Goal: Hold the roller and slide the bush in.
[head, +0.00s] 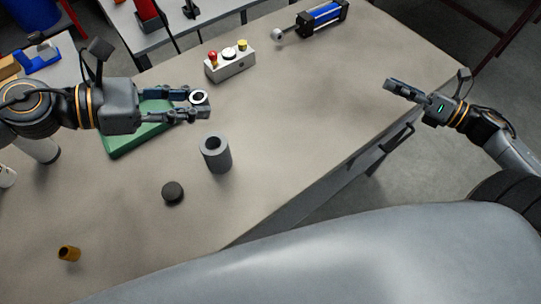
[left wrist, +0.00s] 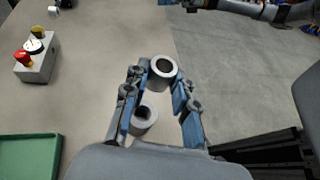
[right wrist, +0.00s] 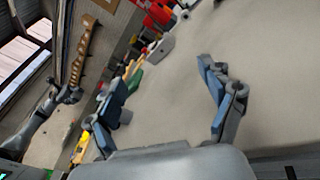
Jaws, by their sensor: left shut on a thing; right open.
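The roller (head: 215,157) is a dark grey hollow cylinder standing upright on the table, its open bore facing up. It also shows in the left wrist view (left wrist: 145,118), beyond and below the fingers. My left gripper (head: 203,105) is shut on a short, pale-rimmed steel ring (left wrist: 163,72), which looks like the bush. It holds the ring above the table, apart from the roller and behind it in the head view, with the hole facing up. My right gripper (head: 407,91) is open and empty, off to the right near the table's right edge.
A green tray (head: 112,148) lies under my left arm. A button box (head: 230,66) and a blue cylinder unit (head: 320,18) stand farther back. A dark puck (head: 173,192) and a brass-coloured piece (head: 69,253) lie nearer. The table's right middle is clear.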

